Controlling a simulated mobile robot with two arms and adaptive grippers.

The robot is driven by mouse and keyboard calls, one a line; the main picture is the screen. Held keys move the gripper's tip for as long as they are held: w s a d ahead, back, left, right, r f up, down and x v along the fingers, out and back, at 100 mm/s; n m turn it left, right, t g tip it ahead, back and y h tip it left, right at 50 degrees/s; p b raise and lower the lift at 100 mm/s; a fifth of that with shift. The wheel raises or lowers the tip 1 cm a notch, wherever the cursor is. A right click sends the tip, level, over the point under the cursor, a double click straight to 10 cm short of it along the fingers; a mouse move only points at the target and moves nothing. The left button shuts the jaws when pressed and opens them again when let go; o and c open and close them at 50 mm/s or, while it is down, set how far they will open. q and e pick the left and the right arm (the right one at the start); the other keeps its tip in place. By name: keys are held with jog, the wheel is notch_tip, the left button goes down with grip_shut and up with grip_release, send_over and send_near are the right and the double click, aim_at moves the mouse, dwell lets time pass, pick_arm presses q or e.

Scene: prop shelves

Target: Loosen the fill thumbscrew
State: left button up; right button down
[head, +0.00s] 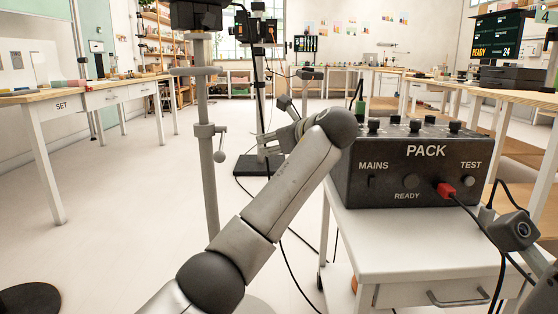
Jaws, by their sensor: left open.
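A grey light stand (208,185) rises left of centre, with a collar and a small lever-like thumbscrew (220,155) on its right side. I see no label that tells whether this is the fill one. A second, darker stand (259,95) stands farther back, carrying a black unit (256,30) on top. My left arm reaches up from the bottom, and my left gripper (276,138) is open in front of the second stand's pole. It is partly hidden by its own wrist. I cannot tell whether it touches a screw there. My right gripper's fingers are not visible.
A black PACK box (415,180) with knobs and a red plug (446,190) sits on a white cart (440,240) at right. Cables hang to the floor. A SET table (100,98) stands left. The floor between it and the stands is clear.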

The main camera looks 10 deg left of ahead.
pick_arm(q)
jog(key=shift+n+h, duration=0.3)
jog(key=shift+h, duration=0.2)
jog(key=f, duration=0.4)
jog(key=shift+d+f, duration=0.2)
jog(key=shift+f, duration=0.15)
